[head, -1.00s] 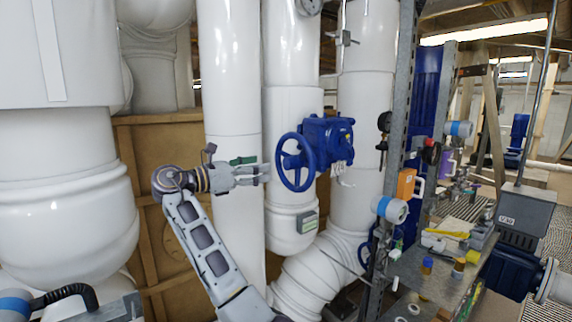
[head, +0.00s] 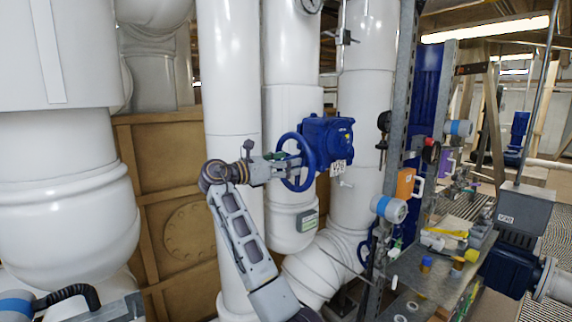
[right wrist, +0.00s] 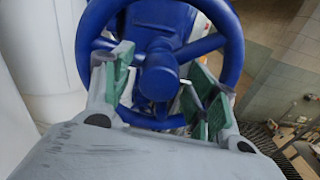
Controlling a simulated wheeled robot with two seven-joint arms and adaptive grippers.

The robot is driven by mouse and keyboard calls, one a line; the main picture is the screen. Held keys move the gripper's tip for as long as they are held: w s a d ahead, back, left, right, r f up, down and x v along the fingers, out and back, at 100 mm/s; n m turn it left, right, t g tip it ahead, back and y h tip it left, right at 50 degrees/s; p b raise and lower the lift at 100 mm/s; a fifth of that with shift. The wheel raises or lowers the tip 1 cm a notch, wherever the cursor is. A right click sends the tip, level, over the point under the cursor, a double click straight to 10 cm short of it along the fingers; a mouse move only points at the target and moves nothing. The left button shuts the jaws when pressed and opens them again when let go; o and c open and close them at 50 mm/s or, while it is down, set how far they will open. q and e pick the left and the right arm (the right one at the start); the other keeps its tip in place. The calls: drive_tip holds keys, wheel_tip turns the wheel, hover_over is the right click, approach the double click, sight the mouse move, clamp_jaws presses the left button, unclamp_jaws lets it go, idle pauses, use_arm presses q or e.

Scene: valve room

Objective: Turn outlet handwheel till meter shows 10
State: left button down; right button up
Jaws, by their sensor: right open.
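The blue handwheel (head: 297,161) sits on a blue valve gearbox (head: 328,138) on the white pipe, with a white tag below the gearbox. I cannot tell from the pictures whether it is the outlet one. My right gripper (head: 283,165) is at the wheel's near face. In the right wrist view, the right gripper (right wrist: 160,95) is open, its green-padded fingers on either side of the wheel's hub (right wrist: 158,82), within the span of the rim. Whether they touch the wheel is unclear. A round gauge (head: 311,5) is cut off at the top edge; its reading is not legible. My left gripper is not in view.
White pipes (head: 232,90) stand close around the valve. A brown panelled wall (head: 165,165) is behind.

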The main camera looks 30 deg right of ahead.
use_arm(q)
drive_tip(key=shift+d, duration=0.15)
use_arm(e)
clamp_jaws()
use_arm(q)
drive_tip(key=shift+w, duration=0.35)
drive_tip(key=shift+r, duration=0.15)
use_arm(e)
drive_tip(key=shift+r, duration=0.1)
